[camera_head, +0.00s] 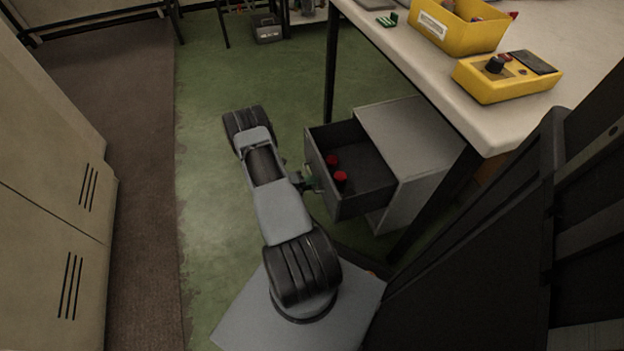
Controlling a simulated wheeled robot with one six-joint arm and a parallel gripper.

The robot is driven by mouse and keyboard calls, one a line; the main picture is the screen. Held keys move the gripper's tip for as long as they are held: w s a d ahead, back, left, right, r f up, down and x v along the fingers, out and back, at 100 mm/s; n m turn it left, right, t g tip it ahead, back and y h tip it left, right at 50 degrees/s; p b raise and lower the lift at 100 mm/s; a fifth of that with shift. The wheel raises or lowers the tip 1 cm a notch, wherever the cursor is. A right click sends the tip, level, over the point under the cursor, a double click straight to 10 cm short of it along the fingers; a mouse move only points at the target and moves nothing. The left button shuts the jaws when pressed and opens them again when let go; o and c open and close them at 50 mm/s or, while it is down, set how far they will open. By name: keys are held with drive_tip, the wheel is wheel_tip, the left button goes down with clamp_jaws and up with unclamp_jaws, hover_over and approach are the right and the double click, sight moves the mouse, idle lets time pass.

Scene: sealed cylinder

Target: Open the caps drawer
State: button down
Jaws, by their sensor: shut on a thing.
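The caps drawer (349,207) is a dark grey drawer in a grey cabinet (410,130) under the table. It stands pulled out to the left, and its inside shows. Red caps (341,177) lie in it. My gripper (312,181) is at the drawer's front face, at about the middle of it. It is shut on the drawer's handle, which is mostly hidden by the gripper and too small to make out.
The white table (480,115) above the cabinet holds a yellow bin (455,35) and a yellow device (506,82) with a black knob. Beige lockers (50,190) stand at the left. Green floor left of my arm is clear. A grey case (267,32) stands at the back.

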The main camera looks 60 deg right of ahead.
drive_tip(key=shift+w+a, duration=0.3)
drive_tip(key=shift+a, duration=0.05)
drive_tip(key=c, duration=1.2)
unclamp_jaws()
drive_tip(key=shift+w+a, duration=0.1)
drive_tip(key=p+v, duration=0.3)
drive_tip(key=v, duration=1)
drive_tip(key=shift+w+a, duration=0.2)
drive_tip(key=shift+w, duration=0.05)
drive_tip(key=shift+r, duration=0.1)
